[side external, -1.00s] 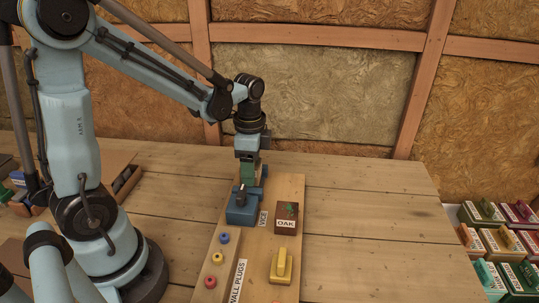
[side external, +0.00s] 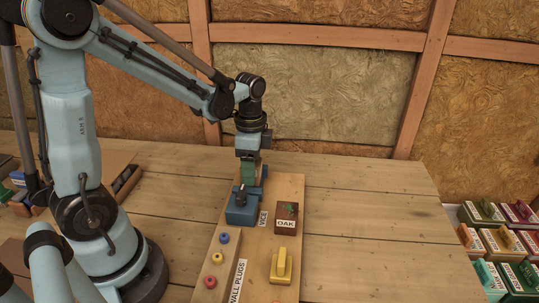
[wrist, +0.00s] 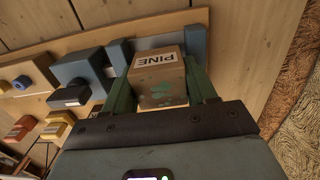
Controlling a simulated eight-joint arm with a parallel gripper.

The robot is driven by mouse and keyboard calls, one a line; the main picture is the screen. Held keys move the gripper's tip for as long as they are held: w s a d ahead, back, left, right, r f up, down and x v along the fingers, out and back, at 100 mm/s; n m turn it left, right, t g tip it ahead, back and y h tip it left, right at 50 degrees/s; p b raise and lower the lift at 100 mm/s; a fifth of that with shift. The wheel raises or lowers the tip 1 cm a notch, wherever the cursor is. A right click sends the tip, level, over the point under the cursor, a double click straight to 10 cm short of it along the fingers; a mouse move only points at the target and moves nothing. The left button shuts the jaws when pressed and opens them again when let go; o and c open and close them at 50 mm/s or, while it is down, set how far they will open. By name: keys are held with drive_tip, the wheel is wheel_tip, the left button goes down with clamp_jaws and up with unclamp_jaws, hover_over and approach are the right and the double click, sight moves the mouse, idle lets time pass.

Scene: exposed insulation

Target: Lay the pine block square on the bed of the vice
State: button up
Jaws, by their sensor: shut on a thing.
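The pine block (wrist: 158,88), pale with a PINE label and green marks, sits between the green fingers of my gripper (wrist: 162,92) in the wrist view. My gripper (side external: 249,174) is shut on it, pointing down at the far end of the blue vice (side external: 242,208). In the wrist view the vice (wrist: 84,68) shows blue parts beside and beyond the block. The bed under the block is hidden, so I cannot tell whether the block touches it. In the side view the fingers hide the block.
A brown OAK block (side external: 287,212) stands right of the vice on the same wooden board (side external: 252,255). A yellow piece (side external: 281,265) and several coloured pegs (side external: 217,258) are nearer the camera. The bench to the right is clear; labelled boxes (side external: 500,240) stand beyond it.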

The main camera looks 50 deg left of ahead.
drive_tip(key=shift+f+t, duration=0.3)
drive_tip(key=shift+f, duration=0.85)
drive_tip(key=o, duration=0.9)
drive_tip(key=shift+c, duration=0.4)
drive_tip(key=shift+r, duration=0.9)
drive_tip(key=shift+o, duration=0.8)
drive_tip(key=shift+r, duration=0.55)
drive_tip(key=shift+s+r, duration=0.1)
drive_tip(key=shift+r, duration=2)
